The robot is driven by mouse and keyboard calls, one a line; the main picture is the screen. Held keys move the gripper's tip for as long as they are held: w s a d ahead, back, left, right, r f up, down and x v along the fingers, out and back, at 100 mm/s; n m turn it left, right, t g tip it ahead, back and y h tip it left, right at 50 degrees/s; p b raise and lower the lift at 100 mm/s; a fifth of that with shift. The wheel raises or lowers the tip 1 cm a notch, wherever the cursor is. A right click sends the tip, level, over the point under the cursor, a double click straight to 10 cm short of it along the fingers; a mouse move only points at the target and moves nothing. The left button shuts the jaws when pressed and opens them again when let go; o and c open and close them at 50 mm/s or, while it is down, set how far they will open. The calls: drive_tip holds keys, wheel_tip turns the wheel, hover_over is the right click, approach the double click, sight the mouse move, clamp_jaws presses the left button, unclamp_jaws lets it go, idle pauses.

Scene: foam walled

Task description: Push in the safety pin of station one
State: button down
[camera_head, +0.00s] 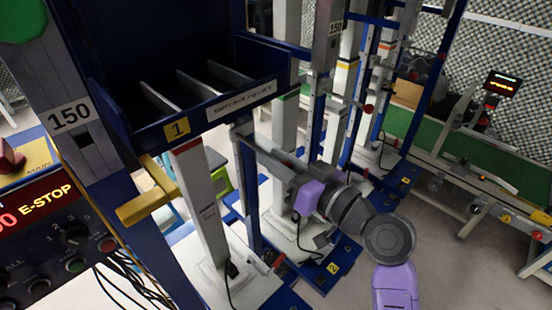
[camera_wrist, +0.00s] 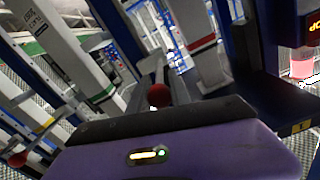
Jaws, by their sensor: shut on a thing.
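Station one carries a yellow plate marked 1 (camera_head: 177,128) on its blue frame, with a pale column (camera_head: 203,195) below it. My gripper (camera_head: 276,163), with its purple wrist, reaches in from the right to a blue upright beside that column. In the wrist view a round red knob, the safety pin's (camera_wrist: 158,95), sits centred just beyond the dark edge of my gripper. My gripper is shut on the pin. The grip and the pin's shaft are hidden, so its depth cannot be told. In the head view my gripper hides the pin.
A control box with a lit E-STOP display (camera_head: 46,201) stands at the left. A yellow bar (camera_head: 145,207) juts out near station one. Station two, with its yellow plate (camera_head: 333,267), stands close behind my arm. A green conveyor (camera_head: 455,158) runs at the right; grey floor is clear in front.

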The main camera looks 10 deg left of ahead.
sight(237, 134)
drive_tip(key=b+x, duration=0.3)
drive_tip(key=x, duration=0.5)
drive_tip(key=shift+w+f, duration=0.1)
drive_tip(key=shift+w+a, duration=0.2)
drive_tip(key=shift+a, duration=0.05)
drive_tip(key=c, duration=1.2)
unclamp_jaws()
drive_tip(key=shift+a, duration=0.1)
drive_tip(key=shift+b+v, duration=0.3)
drive_tip(key=shift+v, duration=3.6)
